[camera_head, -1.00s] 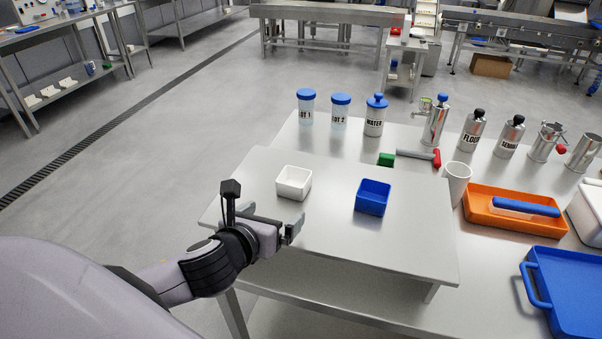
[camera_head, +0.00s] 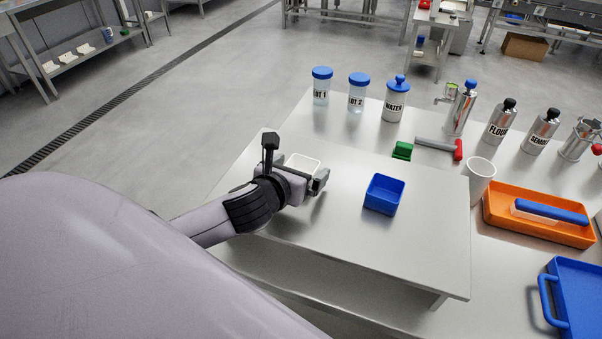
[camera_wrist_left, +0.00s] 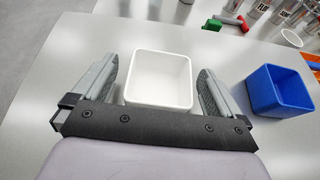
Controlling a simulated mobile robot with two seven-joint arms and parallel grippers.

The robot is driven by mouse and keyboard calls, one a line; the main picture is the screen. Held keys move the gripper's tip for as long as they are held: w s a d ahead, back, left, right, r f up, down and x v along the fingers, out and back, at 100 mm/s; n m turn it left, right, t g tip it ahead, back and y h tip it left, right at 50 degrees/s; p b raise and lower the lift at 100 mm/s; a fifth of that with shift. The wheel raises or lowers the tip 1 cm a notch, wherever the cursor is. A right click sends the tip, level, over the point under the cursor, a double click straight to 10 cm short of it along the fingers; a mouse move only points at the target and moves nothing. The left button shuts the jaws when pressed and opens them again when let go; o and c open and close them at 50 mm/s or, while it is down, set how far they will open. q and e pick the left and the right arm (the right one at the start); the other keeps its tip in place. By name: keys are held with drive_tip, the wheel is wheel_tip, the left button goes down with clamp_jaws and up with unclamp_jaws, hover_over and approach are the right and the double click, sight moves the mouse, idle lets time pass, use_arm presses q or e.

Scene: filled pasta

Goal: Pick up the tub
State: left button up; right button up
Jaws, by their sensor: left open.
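A small white square tub (camera_head: 303,163) stands on the raised steel shelf, partly hidden behind my left gripper in the head view. In the left wrist view the white tub (camera_wrist_left: 160,82) is upright and looks empty. My left gripper (camera_head: 308,178) is open, with one finger on each side of the tub; in the wrist view (camera_wrist_left: 158,85) a narrow gap shows at each side. A blue square tub (camera_head: 383,194) stands to the right on the same shelf, and it shows beside the right finger in the wrist view (camera_wrist_left: 279,92). My right gripper is not in view.
The steel shelf (camera_head: 410,250) is otherwise clear. Behind it stand lidded jars (camera_head: 321,88), a green block (camera_head: 402,150) and a red-ended tool (camera_head: 438,147). A white cup (camera_head: 480,180), an orange tray (camera_head: 500,228) and a blue tray (camera_head: 575,295) are to the right.

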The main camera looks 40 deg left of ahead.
use_arm(q)
drive_tip(key=shift+x, duration=0.85)
drive_tip(key=c, duration=1)
drive_tip(key=shift+c, duration=0.2)
wheel_tip(320, 180, up, 20)
